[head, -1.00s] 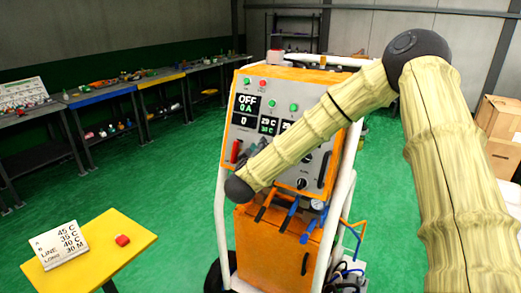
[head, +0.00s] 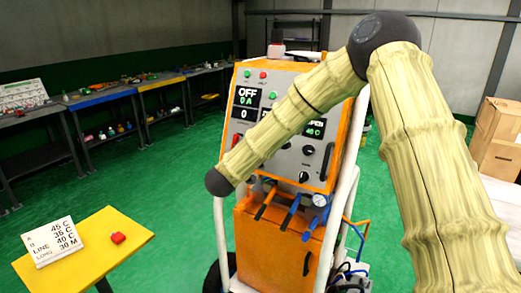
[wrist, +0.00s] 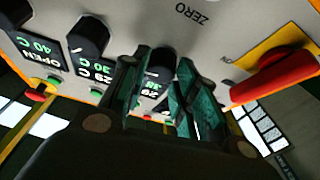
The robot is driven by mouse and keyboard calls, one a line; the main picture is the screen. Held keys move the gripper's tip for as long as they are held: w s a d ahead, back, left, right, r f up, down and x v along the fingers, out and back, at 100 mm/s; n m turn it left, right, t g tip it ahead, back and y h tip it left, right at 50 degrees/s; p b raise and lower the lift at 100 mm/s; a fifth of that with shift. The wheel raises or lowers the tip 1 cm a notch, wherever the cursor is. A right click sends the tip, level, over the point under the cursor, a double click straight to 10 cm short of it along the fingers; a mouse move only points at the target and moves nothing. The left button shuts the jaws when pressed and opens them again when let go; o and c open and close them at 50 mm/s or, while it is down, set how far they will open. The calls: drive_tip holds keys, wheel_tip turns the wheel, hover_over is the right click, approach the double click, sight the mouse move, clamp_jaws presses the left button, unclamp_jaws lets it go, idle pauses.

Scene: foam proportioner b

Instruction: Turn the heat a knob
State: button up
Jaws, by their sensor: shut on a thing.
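In the wrist view, which is upside down, my gripper (wrist: 165,78) is shut on a black knob (wrist: 161,62) on the grey panel (wrist: 140,22). A finger lies on each side of the knob. The display (wrist: 152,97) beside this knob is partly hidden by the fingers; a 29 shows on it. Another black knob (wrist: 90,38) sits to the left beside a second display (wrist: 95,70) reading 29 C. In the head view my arm covers the gripper, the held knob and these displays on the orange-framed machine (head: 262,75).
A red handle (wrist: 275,85) stands out right of the gripper in the wrist view. A display (head: 314,128) reads OPEN, 40 C. A sign (head: 50,240) on the yellow table (head: 75,272) lists A 45 C, B 35 C, LINE 40 C, LONG 30 M.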

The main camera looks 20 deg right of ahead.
drive_tip(key=shift+w+a+m+g+h+b, duration=0.1)
drive_tip(key=shift+m+g+h+b, duration=0.55)
drive_tip(key=shift+m, duration=1)
drive_tip(key=shift+w+a+m+g+h+b, duration=0.1)
drive_tip(key=shift+m+g+h+b, duration=0.1)
drive_tip(key=shift+m+g+b, duration=1.2)
drive_tip(key=shift+w+m+g+h+b, duration=0.1)
drive_tip(key=shift+m+g+h+b, duration=0.3)
drive_tip(key=shift+m, duration=1.55)
drive_tip(key=shift+b, duration=0.3)
drive_tip(key=o, duration=1)
drive_tip(key=v, duration=1.2)
